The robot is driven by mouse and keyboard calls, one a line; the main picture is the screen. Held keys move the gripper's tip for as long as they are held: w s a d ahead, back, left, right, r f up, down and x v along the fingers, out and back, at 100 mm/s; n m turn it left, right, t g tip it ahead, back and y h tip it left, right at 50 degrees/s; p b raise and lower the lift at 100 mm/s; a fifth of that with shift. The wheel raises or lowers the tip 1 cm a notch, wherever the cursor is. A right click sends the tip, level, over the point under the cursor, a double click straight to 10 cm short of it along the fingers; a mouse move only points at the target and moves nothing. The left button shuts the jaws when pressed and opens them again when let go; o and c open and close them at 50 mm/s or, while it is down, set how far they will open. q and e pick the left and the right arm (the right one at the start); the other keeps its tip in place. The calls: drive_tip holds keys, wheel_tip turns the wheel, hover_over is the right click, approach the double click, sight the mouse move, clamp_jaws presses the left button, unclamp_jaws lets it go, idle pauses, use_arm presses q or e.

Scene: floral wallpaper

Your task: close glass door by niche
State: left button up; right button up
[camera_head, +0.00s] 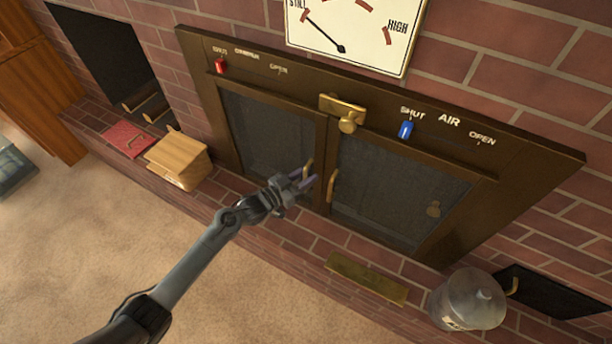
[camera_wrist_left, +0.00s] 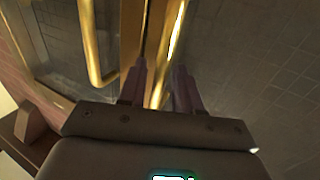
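The left glass door (camera_head: 265,130) is on the side of the log niche (camera_head: 100,50), with a brass handle (camera_head: 309,167) at its inner edge. The right glass door (camera_head: 390,185) has its own brass handle (camera_head: 331,190). Both doors look flush or nearly flush with the frame; I cannot tell whether a small gap is left. My left gripper (camera_head: 306,181) is at the seam between the doors, close to the handles. In the left wrist view its fingers (camera_wrist_left: 161,88) are apart, with brass trim behind and between them; contact is unclear. My right gripper is out of view.
A brass latch (camera_head: 345,112) sits above the seam. Red (camera_head: 220,66) and blue (camera_head: 405,130) sliders are on the frame. Carpet lies in front.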

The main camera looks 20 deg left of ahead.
use_arm(q)
drive_tip(key=p+v, duration=0.3)
drive_tip(key=v, duration=0.7)
drive_tip(key=shift+s+a+p, duration=0.15)
drive_tip(key=shift+s+p, duration=0.2)
drive_tip(key=shift+p, duration=0.05)
